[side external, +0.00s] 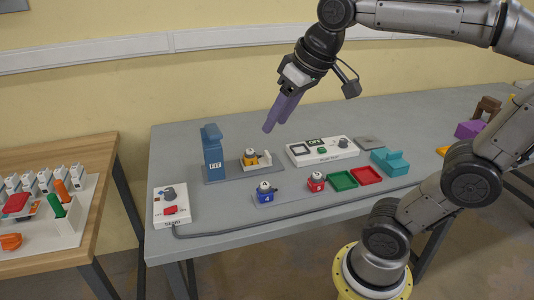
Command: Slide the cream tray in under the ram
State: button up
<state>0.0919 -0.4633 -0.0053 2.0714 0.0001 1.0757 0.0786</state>
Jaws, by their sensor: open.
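The cream tray (266,161) sits on a grey base plate on the bench, to the right of the blue press. It carries a yellow-orange box with a white top (250,157). The blue press (213,158), labelled FIT, stands upright at the plate's left end, and its head with the ram (211,132) is at the top. The tray is apart from the press, with bare plate between them. My gripper (274,126), with purple fingers, is in the air above and behind the tray. It is open and empty, though its finger gap is hard to see from here.
A blue box (266,196) and a red box (316,183) stand in front on a grey strip, beside green (342,180) and red (367,175) trays. A white panel (322,151) and a teal block (391,162) lie right. A cabled white control box (171,205) stands front left.

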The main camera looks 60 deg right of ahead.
jog(key=w+d+r+m+g, duration=0.1)
jog(key=w+d+m+g, duration=0.1)
jog(key=w+d, duration=0.6)
jog(key=m+g, duration=0.3)
jog(key=m, duration=0.2)
send_over(268, 154)
notch_tip(268, 154, down, 19)
notch_tip(268, 154, down, 13)
jog(key=shift+f, duration=0.1)
grip_shut()
